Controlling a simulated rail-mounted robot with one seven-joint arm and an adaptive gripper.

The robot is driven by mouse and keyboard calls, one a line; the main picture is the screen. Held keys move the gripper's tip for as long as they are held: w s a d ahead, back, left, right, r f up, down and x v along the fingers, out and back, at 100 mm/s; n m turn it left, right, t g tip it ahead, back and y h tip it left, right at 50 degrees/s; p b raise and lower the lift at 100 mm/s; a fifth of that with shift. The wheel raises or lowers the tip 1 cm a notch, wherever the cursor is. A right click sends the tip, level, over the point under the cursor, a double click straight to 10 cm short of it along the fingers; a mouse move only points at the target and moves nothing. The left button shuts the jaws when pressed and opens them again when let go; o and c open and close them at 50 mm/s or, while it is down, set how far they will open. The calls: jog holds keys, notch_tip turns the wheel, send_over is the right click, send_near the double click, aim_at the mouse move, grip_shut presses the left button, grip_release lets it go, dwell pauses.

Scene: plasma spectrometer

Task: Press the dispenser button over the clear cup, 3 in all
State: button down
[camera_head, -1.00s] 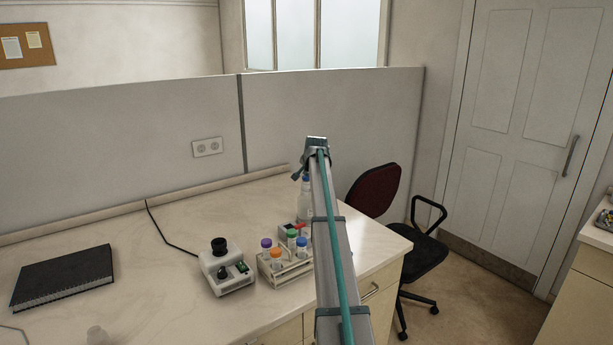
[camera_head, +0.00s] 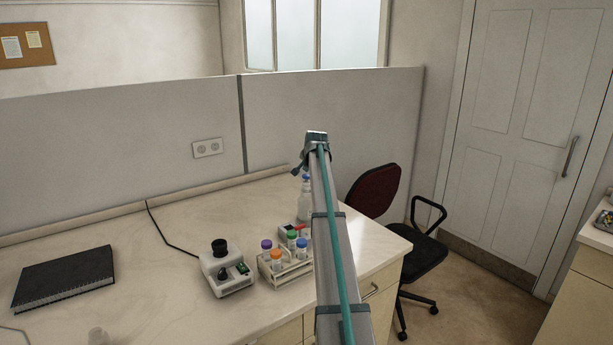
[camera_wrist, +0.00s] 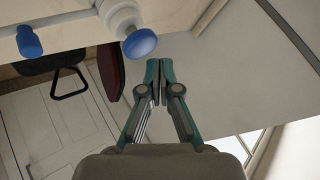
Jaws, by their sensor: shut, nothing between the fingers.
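A pale bottle-like dispenser (camera_head: 304,203) with a blue top stands on the bench, partly behind my arm in the head view. In the wrist view its round blue button (camera_wrist: 139,43) is at the upper middle, on the pale body (camera_wrist: 120,14). My gripper (camera_wrist: 159,62) is shut and empty, with its fingertips close beside the button in that picture. I cannot tell whether they touch it. The gripper is hidden in the head view.
A rack (camera_head: 284,271) of capped tubes and a white device with a black knob (camera_head: 219,246) stand left of my arm. A black notebook (camera_head: 64,277) lies at left. A partition (camera_head: 330,120) borders the bench. A chair (camera_head: 375,190) stands at right.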

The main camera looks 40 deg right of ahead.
aim_at(307, 175)
jog(key=shift+r+p, duration=0.95)
jog(key=shift+r, duration=1.6)
dwell(0.4)
